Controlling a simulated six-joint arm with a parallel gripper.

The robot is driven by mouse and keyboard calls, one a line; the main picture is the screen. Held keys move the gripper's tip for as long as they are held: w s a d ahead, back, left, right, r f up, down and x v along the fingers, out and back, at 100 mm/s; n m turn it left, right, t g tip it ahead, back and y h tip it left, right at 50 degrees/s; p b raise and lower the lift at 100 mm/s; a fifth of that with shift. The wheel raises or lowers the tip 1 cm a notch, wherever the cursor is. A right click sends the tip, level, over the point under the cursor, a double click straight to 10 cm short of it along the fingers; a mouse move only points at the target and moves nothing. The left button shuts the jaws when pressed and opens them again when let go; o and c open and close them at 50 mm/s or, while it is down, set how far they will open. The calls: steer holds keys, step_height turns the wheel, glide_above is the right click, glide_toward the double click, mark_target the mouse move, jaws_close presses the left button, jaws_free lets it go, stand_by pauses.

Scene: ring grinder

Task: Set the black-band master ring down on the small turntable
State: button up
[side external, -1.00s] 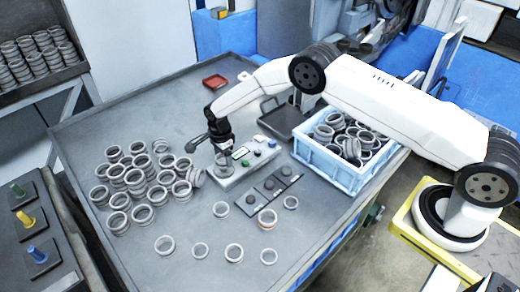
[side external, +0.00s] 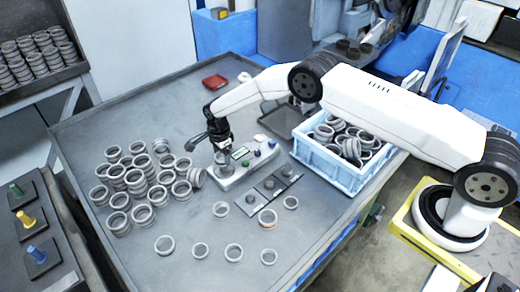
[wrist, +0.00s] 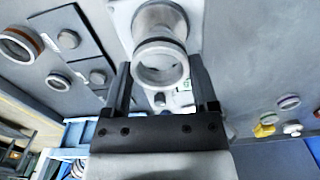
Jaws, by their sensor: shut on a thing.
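My gripper (wrist: 161,75) is shut on a grey metal ring (wrist: 162,65) with a dark band; the ring sits between the two black fingers in the wrist view. In the side view my gripper (side external: 222,148) points down over the left end of a pale grey instrument box (side external: 243,168). The small turntable cannot be made out clearly; a pale round piece (wrist: 160,17) shows just beyond the ring in the wrist view. Whether the ring touches anything beneath it cannot be told.
Many loose rings (side external: 130,180) crowd the table's left, with several more along its front. A dark strip with knobs (side external: 268,190) lies before the box. A blue crate of rings (side external: 337,178) stands right, a dark tray (side external: 283,118) behind. A small red tray (side external: 215,81) lies farther back.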

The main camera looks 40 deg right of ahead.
steer(key=shift+f, duration=1.8)
steer(key=o, duration=1.2)
steer(key=shift+r, duration=0.1)
step_height(320, 180, up, 8)
steer(key=shift+f, duration=0.2)
